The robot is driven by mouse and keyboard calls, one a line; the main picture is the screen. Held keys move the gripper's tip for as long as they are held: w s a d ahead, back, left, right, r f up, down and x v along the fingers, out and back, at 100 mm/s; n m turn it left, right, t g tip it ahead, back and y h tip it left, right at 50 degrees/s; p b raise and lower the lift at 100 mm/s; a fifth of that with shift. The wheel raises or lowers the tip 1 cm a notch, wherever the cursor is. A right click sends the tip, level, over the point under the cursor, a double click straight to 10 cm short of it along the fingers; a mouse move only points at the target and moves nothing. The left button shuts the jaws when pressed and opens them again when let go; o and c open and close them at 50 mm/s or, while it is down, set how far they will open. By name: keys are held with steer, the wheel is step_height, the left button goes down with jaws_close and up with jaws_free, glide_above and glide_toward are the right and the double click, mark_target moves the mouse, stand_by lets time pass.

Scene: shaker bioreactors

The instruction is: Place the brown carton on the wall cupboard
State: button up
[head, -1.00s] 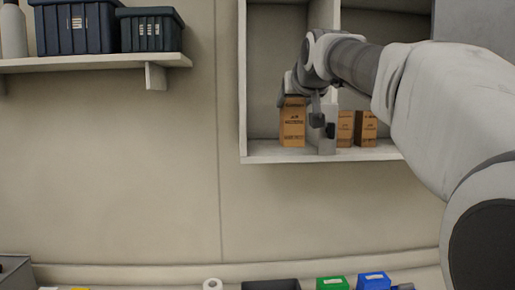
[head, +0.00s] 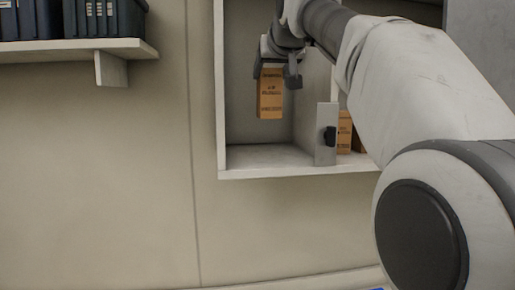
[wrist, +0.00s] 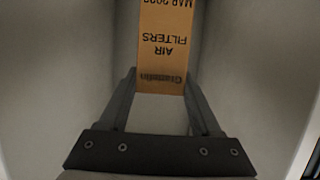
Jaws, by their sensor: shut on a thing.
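The brown carton (head: 270,95) hangs upright in my gripper (head: 277,76), in front of or inside the left compartment of the white wall cupboard (head: 270,174). A clear gap shows between the carton's bottom and the cupboard floor. In the wrist view the carton (wrist: 164,45) sits between the two dark fingers of my gripper (wrist: 162,80), and its printed label reads upside down. The fingers are shut on its upper part. My arm covers the upper right of the cupboard.
The left compartment floor is bare. A shelf (head: 75,50) with dark blue bins (head: 105,18) is at the left.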

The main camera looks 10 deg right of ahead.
steer(key=b, duration=0.1)
glide_above(272, 115)
steer(key=f, duration=0.4)
steer(key=shift+w+f, duration=0.35)
steer(key=shift+f, duration=0.05)
steer(key=shift+w+f+b, duration=0.1)
steer(key=shift+f+b, duration=0.25)
steer(key=shift+f, duration=2.1)
steer(key=shift+f, duration=0.2)
steer(key=o, duration=1.5)
